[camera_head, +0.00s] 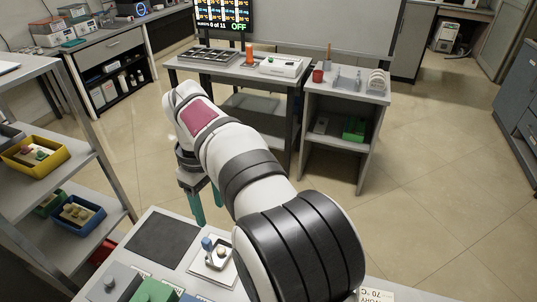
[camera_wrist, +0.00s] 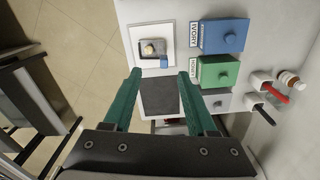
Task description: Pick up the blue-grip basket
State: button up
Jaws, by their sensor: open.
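A small piece with a blue grip (camera_head: 207,243) and a beige part (camera_head: 222,251) sits on a white square plate (camera_head: 197,268) on the near bench. This is the likeliest blue-grip basket; its shape is too small to make out. In the wrist view the blue part (camera_wrist: 164,62) lies beside the beige part (camera_wrist: 150,49) on the same white plate (camera_wrist: 141,32). My gripper (camera_wrist: 159,74) is open, with two teal fingers spread and nothing between them. In the head view my gripper (camera_head: 207,210) hangs beyond the bench's far edge, apart from the piece.
A dark mat (camera_head: 163,240) lies left of the plate. Knobbed blue (camera_wrist: 224,37), green (camera_wrist: 218,72) and grey (camera_wrist: 216,101) blocks stand nearby, with a red-handled tool (camera_wrist: 275,86) beyond. A shelf at left holds a yellow bin (camera_head: 62,158) and blue bin (camera_head: 95,222).

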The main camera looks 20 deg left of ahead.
aim_at(208, 248)
jog(key=shift+n, duration=0.5)
jog(key=a+f, duration=0.1)
jog(key=f, duration=0.4)
jog(key=a+f, duration=0.1)
jog(key=f, duration=1)
jog(key=shift+s+a+f, duration=0.25)
jog(key=shift+s+a, duration=0.1)
jog(key=shift+a, duration=0.05)
grip_shut()
